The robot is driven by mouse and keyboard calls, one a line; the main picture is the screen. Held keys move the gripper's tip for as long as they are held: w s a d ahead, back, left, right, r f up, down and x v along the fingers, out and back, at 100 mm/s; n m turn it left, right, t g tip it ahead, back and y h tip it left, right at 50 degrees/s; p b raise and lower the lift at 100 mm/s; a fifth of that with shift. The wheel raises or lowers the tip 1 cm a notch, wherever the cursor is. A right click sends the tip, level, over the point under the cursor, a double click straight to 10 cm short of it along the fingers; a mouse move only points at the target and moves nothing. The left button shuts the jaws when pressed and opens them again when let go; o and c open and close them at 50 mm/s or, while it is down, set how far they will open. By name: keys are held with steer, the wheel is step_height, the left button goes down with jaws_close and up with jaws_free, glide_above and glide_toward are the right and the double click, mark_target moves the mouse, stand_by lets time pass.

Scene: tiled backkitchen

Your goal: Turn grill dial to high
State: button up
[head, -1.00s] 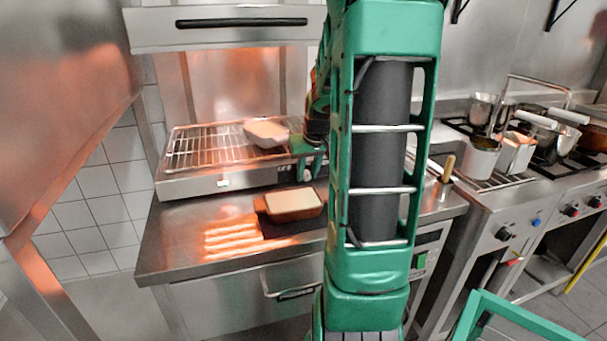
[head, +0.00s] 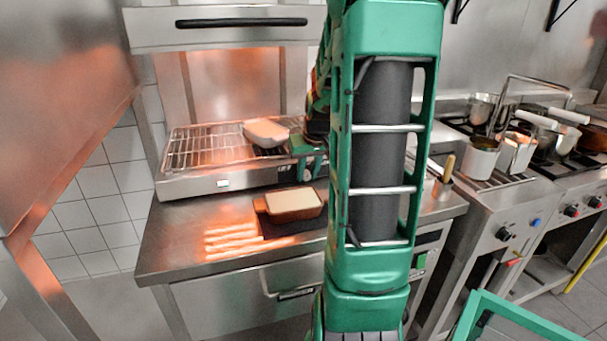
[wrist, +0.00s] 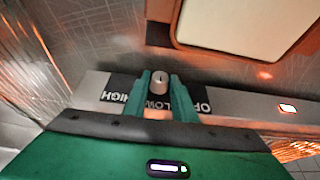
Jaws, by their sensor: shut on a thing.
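The grill (head: 190,188) stands on the steel counter, with its wire rack on top and its control strip along the front. The grill dial (wrist: 159,77) is a small grey knob in the wrist view, seen upside down with the strip's black labels reading HIGH, LOW and OFF. My gripper (wrist: 160,88) has its green fingers shut on the dial, one on each side. The dial's pointer is too small to read. In the head view my gripper (head: 306,166) is at the right end of the grill front, and it and my arm hide the dial.
A brown dish with pale filling (head: 294,203) sits on the counter just in front of the grill, close to my gripper. A pale dish (head: 266,132) rests on the rack. A lit indicator (wrist: 287,108) is on the strip. Pots stand on the stove at right.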

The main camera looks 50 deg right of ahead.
steer(key=shift+w+a, duration=0.15)
steer(key=o, duration=1)
steer(key=shift+o, duration=0.2)
steer(key=v, duration=1)
steer(key=shift+r, duration=0.35)
